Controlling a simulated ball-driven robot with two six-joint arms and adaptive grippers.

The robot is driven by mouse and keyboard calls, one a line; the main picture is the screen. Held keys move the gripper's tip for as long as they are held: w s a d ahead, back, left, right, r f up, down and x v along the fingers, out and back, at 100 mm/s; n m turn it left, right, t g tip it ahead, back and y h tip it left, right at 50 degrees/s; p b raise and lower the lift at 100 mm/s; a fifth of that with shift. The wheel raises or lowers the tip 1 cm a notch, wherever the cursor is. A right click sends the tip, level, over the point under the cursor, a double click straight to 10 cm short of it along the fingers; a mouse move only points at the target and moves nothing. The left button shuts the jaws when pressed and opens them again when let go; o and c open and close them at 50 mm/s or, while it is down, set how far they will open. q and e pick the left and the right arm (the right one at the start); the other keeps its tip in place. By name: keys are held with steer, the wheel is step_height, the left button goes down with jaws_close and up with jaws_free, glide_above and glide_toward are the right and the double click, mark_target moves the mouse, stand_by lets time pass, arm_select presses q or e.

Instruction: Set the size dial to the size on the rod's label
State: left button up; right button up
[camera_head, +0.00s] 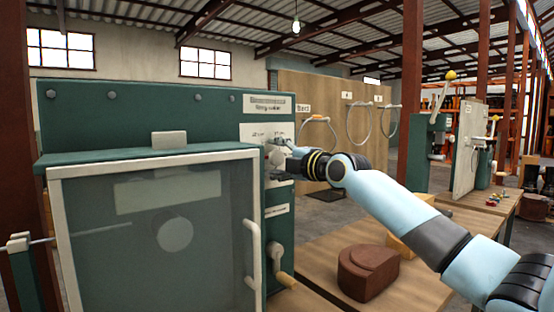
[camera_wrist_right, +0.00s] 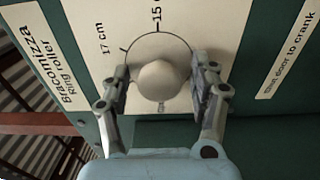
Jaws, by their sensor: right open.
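The size dial is a round pale knob (camera_wrist_right: 160,80) on a white plate (camera_wrist_right: 108,50) in the right wrist view. A black arc with ticks rings it. "17 cm" and a partly cut "15 c" can be read; the knob's pointer is not clear. My right gripper (camera_wrist_right: 163,76) is open, one finger on each side of the knob; contact cannot be told. In the head view the right gripper (camera_head: 279,153) is at the green machine's plate and covers the dial. A thin metal rod (camera_head: 42,241) shows at the left; no readable label shows on it. My left gripper is out of view.
The green machine (camera_head: 120,112) has a glazed door (camera_head: 165,225) with a pale handle (camera_head: 252,265), and a crank (camera_head: 280,268) at its right. A brown block (camera_head: 368,272) sits on the wooden bench (camera_head: 322,248). Hoops (camera_head: 359,123) hang on a board behind.

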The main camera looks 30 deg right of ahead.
steer(key=c, duration=1.2)
steer(key=shift+f, duration=0.1)
